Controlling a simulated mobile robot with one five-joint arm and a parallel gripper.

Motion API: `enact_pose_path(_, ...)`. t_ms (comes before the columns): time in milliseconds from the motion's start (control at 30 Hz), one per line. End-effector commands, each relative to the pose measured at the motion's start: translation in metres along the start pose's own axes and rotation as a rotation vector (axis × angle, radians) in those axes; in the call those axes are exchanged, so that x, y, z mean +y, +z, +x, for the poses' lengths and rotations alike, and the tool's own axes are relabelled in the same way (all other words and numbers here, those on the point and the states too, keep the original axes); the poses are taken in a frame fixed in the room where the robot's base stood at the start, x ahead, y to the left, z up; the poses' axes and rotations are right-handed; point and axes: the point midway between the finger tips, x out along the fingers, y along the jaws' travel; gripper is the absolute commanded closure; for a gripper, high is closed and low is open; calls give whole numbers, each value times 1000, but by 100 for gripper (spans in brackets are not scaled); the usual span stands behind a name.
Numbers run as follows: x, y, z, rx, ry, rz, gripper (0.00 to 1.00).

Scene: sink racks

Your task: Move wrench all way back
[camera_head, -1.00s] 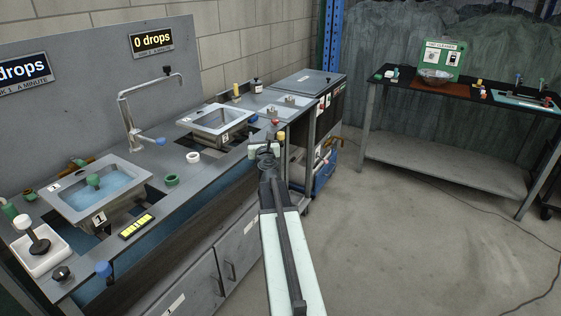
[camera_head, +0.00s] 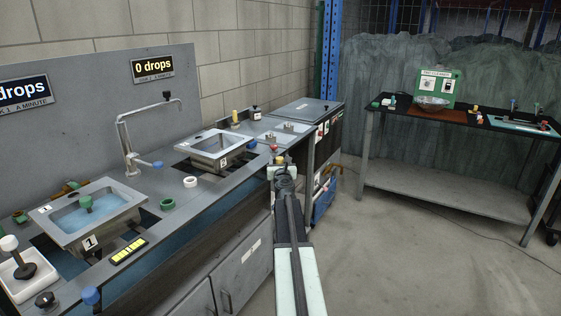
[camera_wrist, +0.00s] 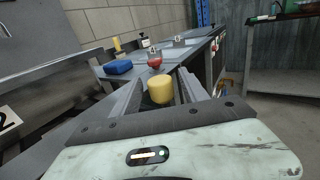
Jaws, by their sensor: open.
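I cannot make out a wrench for certain in either view. My gripper (camera_head: 283,172) is at the right end of the grey sink counter. In the wrist view my gripper (camera_wrist: 160,80) is open, with a finger on each side of a yellow cylinder (camera_wrist: 161,89); I cannot tell whether they touch it. A red knob (camera_wrist: 155,61) is just beyond the cylinder, and a blue piece (camera_wrist: 118,67) is to the left. The red knob (camera_head: 274,148) and a blue piece (camera_head: 252,144) also show in the head view.
Sink 1 (camera_head: 130,192) holds blue water and a green plug; sink 2 (camera_head: 238,140) is nearer my gripper. A tall faucet (camera_head: 130,150) stands between them. A white ring (camera_head: 190,182) and green ring (camera_head: 167,204) lie on the counter. The floor (camera_head: 400,265) at right is clear.

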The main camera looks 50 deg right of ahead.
Motion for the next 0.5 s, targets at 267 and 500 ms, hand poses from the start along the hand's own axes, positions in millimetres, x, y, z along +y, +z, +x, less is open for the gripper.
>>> enact_pose_path(267, 1, 0, -1, 0, 1, 0, 79)
enact_pose_path(500, 2, 0, -1, 0, 2, 0, 100)
